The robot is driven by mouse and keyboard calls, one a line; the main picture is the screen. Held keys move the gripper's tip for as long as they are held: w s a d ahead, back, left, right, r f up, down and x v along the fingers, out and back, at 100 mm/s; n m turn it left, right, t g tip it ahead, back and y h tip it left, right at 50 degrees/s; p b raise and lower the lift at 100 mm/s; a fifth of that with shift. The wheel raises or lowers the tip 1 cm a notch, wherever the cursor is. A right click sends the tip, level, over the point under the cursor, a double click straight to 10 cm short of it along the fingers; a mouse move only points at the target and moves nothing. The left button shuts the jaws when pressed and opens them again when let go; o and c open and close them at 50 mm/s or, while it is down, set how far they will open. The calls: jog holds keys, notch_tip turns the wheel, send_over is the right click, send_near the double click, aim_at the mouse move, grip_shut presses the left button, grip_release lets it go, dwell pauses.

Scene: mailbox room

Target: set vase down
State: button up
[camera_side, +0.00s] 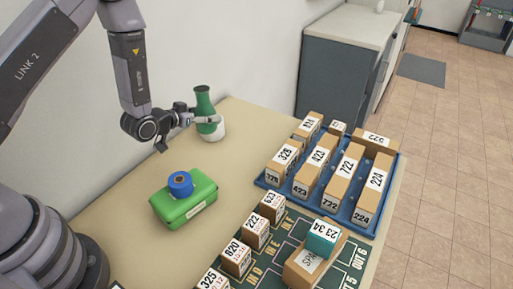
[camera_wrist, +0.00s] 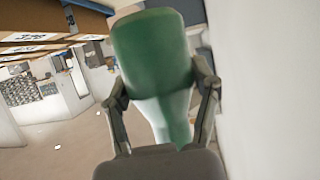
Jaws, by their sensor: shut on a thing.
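The green vase (camera_side: 204,100) is upright at the back left of the table in the side view, close to the wall. My gripper (camera_side: 209,119) is level and shut on the vase around its body. In the wrist view the green vase (camera_wrist: 152,52) fills the middle, with a finger of my gripper (camera_wrist: 160,95) on each side of it.
A green box (camera_side: 184,206) with a blue roll (camera_side: 180,182) on top lies nearer on the table. A blue tray (camera_side: 333,212) of numbered parcels is at the right. A green sorting mat (camera_side: 262,272) with more boxes is in front. The table middle (camera_side: 240,140) is bare.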

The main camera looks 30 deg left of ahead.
jog(key=w+d+r+m+h, duration=0.1)
jog(key=w+d+m+h, duration=0.15)
jog(key=d, duration=0.55)
jog(key=shift+n+y, duration=0.25)
jog(key=shift+n, duration=0.2)
jog(key=f+x, duration=0.1)
jog(key=x, duration=0.4)
jog(key=f+x, duration=0.1)
jog(key=x, duration=0.3)
jog(key=s+f+x, duration=0.1)
jog(key=x, duration=0.4)
jog(key=shift+w+a+f, duration=0.1)
jog(key=shift+w+f, duration=0.3)
jog(key=shift+f, duration=0.05)
jog(key=shift+w+f, duration=0.15)
jog(key=shift+f, duration=0.7)
jog(key=shift+w+f, duration=0.1)
jog(key=shift+f, duration=0.8)
jog(key=shift+f, duration=0.15)
jog(key=o, duration=1.2)
jog(key=shift+o, duration=0.2)
